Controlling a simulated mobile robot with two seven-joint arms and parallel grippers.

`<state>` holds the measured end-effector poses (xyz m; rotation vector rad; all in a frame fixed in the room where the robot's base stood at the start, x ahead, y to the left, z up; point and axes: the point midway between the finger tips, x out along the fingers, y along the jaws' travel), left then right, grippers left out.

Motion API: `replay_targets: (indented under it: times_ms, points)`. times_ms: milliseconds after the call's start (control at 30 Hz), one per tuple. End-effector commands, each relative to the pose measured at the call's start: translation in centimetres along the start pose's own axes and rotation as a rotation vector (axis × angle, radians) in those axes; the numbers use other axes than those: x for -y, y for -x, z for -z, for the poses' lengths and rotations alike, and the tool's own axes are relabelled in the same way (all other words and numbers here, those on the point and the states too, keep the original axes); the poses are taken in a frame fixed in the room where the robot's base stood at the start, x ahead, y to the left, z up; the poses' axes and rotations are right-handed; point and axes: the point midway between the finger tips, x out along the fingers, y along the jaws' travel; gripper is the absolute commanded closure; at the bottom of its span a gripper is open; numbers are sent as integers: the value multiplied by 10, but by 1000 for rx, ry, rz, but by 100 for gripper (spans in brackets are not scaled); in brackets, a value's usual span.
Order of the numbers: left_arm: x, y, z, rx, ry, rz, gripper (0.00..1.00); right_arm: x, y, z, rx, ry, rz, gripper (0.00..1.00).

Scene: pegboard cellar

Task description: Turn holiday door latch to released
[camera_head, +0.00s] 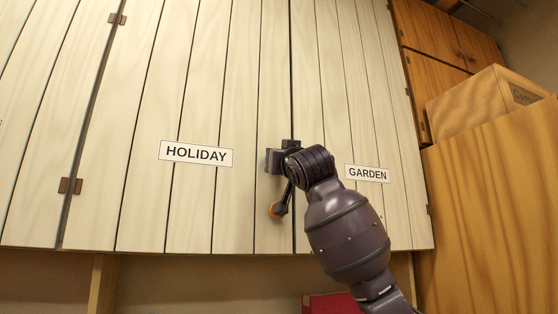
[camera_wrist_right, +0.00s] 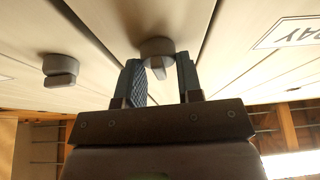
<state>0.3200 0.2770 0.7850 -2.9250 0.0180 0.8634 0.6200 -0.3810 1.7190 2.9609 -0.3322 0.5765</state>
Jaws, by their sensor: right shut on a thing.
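The holiday door latch (camera_wrist_right: 156,48) is a grey round knob with a small tab, on the pale plank door beside the seam. In the wrist view it sits between the fingers of my right gripper (camera_wrist_right: 160,78), which is shut on it. The tab points slightly aslant. In the head view my right gripper (camera_head: 280,160) is at the seam, right of the HOLIDAY sign (camera_head: 197,153), and hides the latch. The holiday door (camera_head: 190,70) looks closed. My left gripper is not in view.
A second grey latch (camera_wrist_right: 60,70) is on the neighbouring door, left in the wrist view. The GARDEN sign (camera_head: 367,173) is right of my arm. A cardboard box (camera_head: 470,105) stands at the right by a wooden panel (camera_head: 490,200). A red thing (camera_head: 330,304) lies below the doors.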

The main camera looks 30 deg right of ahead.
Motion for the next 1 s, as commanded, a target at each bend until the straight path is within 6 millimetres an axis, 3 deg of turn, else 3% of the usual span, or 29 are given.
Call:
replay_targets:
  times_ms: [700, 733, 800, 867, 1000]
  points:
    - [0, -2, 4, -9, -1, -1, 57, 0, 0, 1, -1, -73, -30, 90]
    - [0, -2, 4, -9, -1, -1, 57, 0, 0, 1, -1, -73, -30, 65]
    - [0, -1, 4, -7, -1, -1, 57, 0, 0, 1, -1, -73, -30, 54]
    - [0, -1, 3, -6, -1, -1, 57, 0, 0, 1, -1, -73, -30, 45]
    - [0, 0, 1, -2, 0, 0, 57, 0, 0, 1, -1, -72, -30, 44]
